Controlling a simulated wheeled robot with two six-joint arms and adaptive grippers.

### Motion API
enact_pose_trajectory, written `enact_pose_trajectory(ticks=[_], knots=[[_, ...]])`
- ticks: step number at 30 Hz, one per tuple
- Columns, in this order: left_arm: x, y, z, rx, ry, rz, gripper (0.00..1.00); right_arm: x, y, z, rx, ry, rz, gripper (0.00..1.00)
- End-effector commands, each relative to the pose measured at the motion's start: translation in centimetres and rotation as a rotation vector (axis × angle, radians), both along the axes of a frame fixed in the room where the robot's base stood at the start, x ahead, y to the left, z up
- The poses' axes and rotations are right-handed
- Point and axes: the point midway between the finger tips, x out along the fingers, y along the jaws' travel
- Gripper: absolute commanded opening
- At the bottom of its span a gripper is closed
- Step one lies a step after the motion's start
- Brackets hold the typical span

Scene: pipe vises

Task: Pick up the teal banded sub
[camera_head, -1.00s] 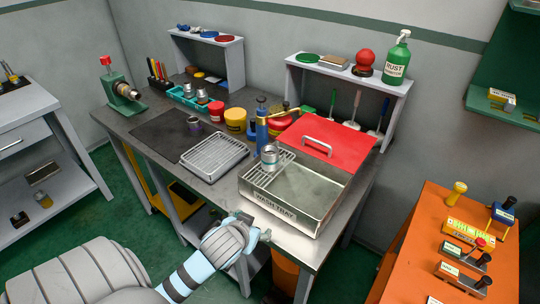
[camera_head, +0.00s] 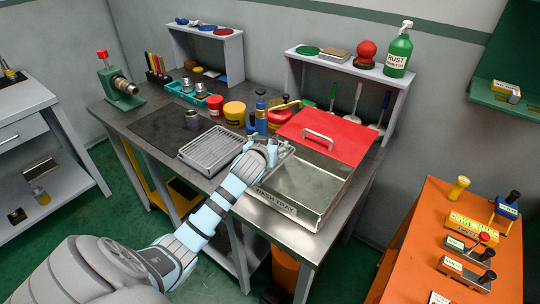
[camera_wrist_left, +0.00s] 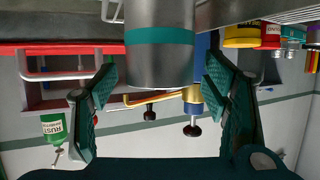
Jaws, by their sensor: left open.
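The teal banded sub (camera_wrist_left: 160,50) is a grey metal cylinder with a teal band, seen large at the top middle of the left wrist view, which looks upside down. My left gripper (camera_wrist_left: 160,82) is open, with one finger on each side of the sub's line. A gap shows on both sides, so the fingers do not touch it. In the head view my left gripper (camera_head: 264,152) is over the back left part of the wash tray (camera_head: 276,207) and hides the sub there. My right gripper is not in view.
A red lid (camera_head: 325,138) with a handle lies behind the wash tray. A blue tool with a yellow handle (camera_head: 261,115) stands close behind the gripper. A ribbed grey tray (camera_head: 212,150) is to the left.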

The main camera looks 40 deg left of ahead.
Motion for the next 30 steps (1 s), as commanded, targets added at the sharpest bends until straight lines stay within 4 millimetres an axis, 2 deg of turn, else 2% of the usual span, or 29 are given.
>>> enact_pose_trajectory(ticks=[6, 7, 18, 19, 20, 26, 30], knots=[[0.3, 0.1, -0.2, 0.000, 0.001, 0.000, 0.68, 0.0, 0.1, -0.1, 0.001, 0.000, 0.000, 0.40], [0.3, 0.1, -0.1, 0.000, 0.001, 0.000, 0.65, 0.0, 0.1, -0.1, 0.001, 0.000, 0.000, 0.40], [0.3, 0.1, -0.1, 0.000, 0.001, 0.000, 0.07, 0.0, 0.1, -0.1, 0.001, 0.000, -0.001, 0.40], [0.3, 0.1, -0.1, 0.001, -0.001, 0.000, 0.06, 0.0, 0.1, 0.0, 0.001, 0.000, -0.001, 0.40], [0.3, 0.1, -0.1, 0.001, -0.001, 0.000, 0.01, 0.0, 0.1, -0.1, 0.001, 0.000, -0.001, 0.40], [0.3, 0.1, 0.1, 0.001, -0.001, 0.000, 0.01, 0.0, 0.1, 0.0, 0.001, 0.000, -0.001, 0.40], [0.3, 0.2, 1.5, 0.001, -0.003, 0.000, 0.01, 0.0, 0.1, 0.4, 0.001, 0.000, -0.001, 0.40]])
